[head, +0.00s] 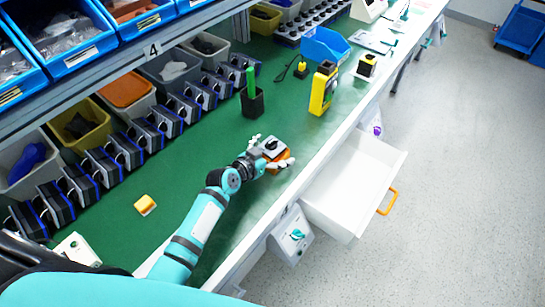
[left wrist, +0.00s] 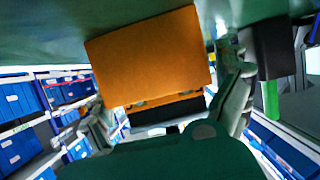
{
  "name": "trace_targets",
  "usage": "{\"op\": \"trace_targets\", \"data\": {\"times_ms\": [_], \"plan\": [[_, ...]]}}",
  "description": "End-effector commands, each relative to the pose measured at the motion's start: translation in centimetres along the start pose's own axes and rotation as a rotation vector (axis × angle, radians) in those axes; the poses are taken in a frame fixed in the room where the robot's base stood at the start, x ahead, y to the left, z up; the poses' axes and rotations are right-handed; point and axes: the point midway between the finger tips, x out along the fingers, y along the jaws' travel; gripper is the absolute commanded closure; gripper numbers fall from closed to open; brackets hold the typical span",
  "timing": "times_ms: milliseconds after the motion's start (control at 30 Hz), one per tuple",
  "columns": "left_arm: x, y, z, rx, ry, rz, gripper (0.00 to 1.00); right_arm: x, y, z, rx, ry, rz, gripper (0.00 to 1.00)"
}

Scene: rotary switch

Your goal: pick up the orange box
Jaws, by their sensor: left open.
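The orange box (head: 278,156) sits on the green bench top near its front edge, with a grey top face and a black knob. It fills the upper middle of the left wrist view (left wrist: 150,60). My left gripper (head: 273,152) is at the box, one finger on its far side and one on its near side. The left wrist view shows the two fingers (left wrist: 170,105) spread on either side of the box. The jaws are open; I cannot tell whether either finger touches it. My right gripper is not in view.
A black holder with a green item (head: 252,100) stands behind the box. A yellow meter (head: 323,90) stands to the right. A small yellow block (head: 145,205) lies at left. An open white drawer (head: 355,182) juts out in front. Bins (head: 120,95) line the back.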

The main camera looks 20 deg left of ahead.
Motion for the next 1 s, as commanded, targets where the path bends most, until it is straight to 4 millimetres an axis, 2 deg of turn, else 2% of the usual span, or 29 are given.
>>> {"op": "trace_targets", "data": {"times_ms": [67, 467, 1000], "plan": [[-0.02, 0.0, 0.0, 0.0, 0.0, 0.0, 0.0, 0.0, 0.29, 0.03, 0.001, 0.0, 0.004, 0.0], [-0.05, -0.01, -0.01, 0.0, 0.0, 0.0, 0.5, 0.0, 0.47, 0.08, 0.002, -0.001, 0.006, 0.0], [-0.1, -0.05, -0.43, 0.0, 0.002, -0.001, 0.52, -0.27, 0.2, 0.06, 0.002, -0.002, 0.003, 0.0]]}}
